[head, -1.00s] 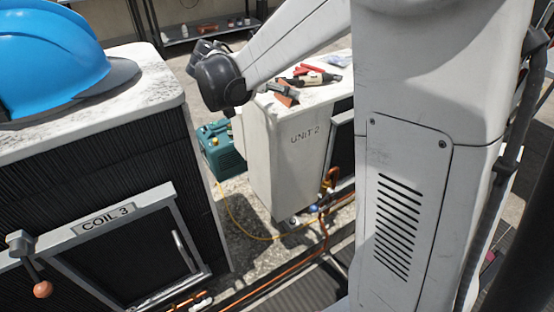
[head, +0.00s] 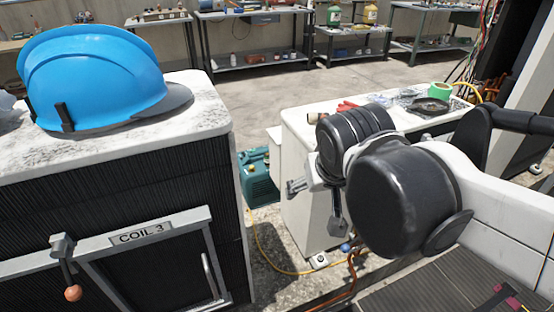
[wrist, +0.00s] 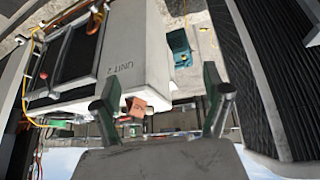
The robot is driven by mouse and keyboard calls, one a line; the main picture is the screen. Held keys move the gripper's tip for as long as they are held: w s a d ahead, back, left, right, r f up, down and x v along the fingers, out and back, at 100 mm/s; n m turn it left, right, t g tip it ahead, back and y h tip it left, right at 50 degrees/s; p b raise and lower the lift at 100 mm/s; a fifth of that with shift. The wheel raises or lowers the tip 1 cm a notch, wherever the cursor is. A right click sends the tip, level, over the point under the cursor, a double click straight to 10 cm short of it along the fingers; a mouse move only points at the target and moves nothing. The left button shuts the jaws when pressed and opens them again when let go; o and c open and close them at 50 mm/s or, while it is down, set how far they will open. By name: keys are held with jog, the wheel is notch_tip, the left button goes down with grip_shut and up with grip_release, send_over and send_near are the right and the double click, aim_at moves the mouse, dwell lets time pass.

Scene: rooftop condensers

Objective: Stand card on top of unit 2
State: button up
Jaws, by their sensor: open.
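Unit 2 (head: 303,222) is a white cabinet right of centre in the head view, partly hidden behind my arm. Its label shows in the wrist view (wrist: 145,55), which looks upside down. I cannot single out the card with certainty. A small orange-brown piece (wrist: 137,106) shows near the unit's top edge in the wrist view, between my fingers in the picture but not gripped. My gripper (head: 316,207) is open and empty, in front of unit 2 in the head view. Both fingers also show apart in the wrist view (wrist: 160,108).
A blue hard hat (head: 90,75) sits on the COIL 3 unit (head: 190,130) at left. A teal case (head: 258,180) stands on the ground between the units. Green tape (head: 439,90) and a dark round item (head: 430,106) lie on unit 2's top. Pipes run along the ground.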

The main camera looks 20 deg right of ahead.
jog(key=shift+n+t+y, duration=0.5)
jog(key=shift+n+y, duration=0.2)
jog(key=shift+n, duration=0.2)
jog(key=s+a, duration=0.1)
jog(key=s+a+f, duration=0.1)
jog(key=s, duration=0.1)
jog(key=shift+s+a+f, duration=0.1)
jog(key=shift+s+a, duration=0.15)
notch_tip(320, 180, up, 13)
jog(key=p, duration=1.2)
jog(key=shift+p, duration=0.35)
jog(key=shift+f, duration=0.1)
